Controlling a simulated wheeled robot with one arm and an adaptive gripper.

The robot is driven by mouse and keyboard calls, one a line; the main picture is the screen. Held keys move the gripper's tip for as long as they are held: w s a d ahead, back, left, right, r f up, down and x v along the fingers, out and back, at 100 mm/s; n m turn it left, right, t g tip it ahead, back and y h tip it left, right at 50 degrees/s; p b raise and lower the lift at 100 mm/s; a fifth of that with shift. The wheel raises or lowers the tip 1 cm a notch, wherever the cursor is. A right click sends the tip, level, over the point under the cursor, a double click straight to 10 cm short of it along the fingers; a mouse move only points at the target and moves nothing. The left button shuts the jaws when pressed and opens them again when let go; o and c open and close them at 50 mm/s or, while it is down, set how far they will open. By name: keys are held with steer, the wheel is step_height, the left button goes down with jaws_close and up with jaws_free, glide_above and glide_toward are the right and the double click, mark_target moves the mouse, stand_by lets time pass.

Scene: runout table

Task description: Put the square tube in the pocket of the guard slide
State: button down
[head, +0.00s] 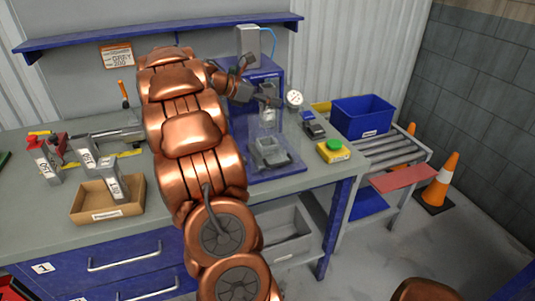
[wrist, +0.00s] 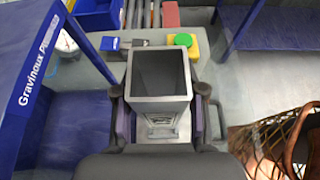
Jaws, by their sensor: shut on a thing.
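My gripper (head: 265,98) is shut on the grey square tube (wrist: 160,84), in front of the blue press. In the wrist view my gripper (wrist: 160,118) has one finger on each side of the tube, and the tube's open end faces the camera. In the head view the tube (head: 268,117) hangs roughly upright below the fingers, small and partly hidden. The grey guard slide (head: 271,155) sits on the blue base below, its pocket apparently under and apart from the tube. In the wrist view a bit of grey metal, perhaps the slide, shows just below the tube.
A blue press frame (head: 293,85) with a round gauge (head: 294,98) stands behind. A yellow box with a green button (head: 333,150) is to the right. A blue bin (head: 362,116) stands on the roller runout. A cardboard tray (head: 108,200) and labelled grey parts are left.

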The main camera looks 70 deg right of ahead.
step_height(320, 180, down, 10)
steer(key=shift+r+p, duration=0.1)
steer(key=shift+p, duration=0.45)
steer(key=c, duration=0.7)
jaws_free()
steer(key=b+v, duration=0.2)
steer(key=v, duration=0.9)
steer(key=w+a+m+t+y, duration=0.1)
steer(key=a+m+t, duration=0.1)
steer(key=a, duration=0.9)
steer(key=s+a+f+m+t+y, duration=0.2)
steer(key=s+a, duration=0.2)
steer(key=a, duration=0.9)
steer(key=s+a+f+m+t+y, duration=0.2)
steer(key=s+a, duration=0.3)
steer(key=a, duration=0.8)
steer(key=s+a+f+m+t+y, duration=0.1)
steer(key=s+a+f+m+y, duration=0.1)
steer(key=a, duration=1.1)
steer(key=shift+s+a+f+t+y, duration=0.2)
steer(key=shift+s+f+y, duration=0.2)
steer(key=shift+s+f, duration=0.25)
steer(key=shift+s+a+f+t+y, duration=0.2)
steer(key=shift+s+f+y, duration=0.2)
steer(key=shift+s, duration=0.35)
steer(key=shift+d, duration=0.1)
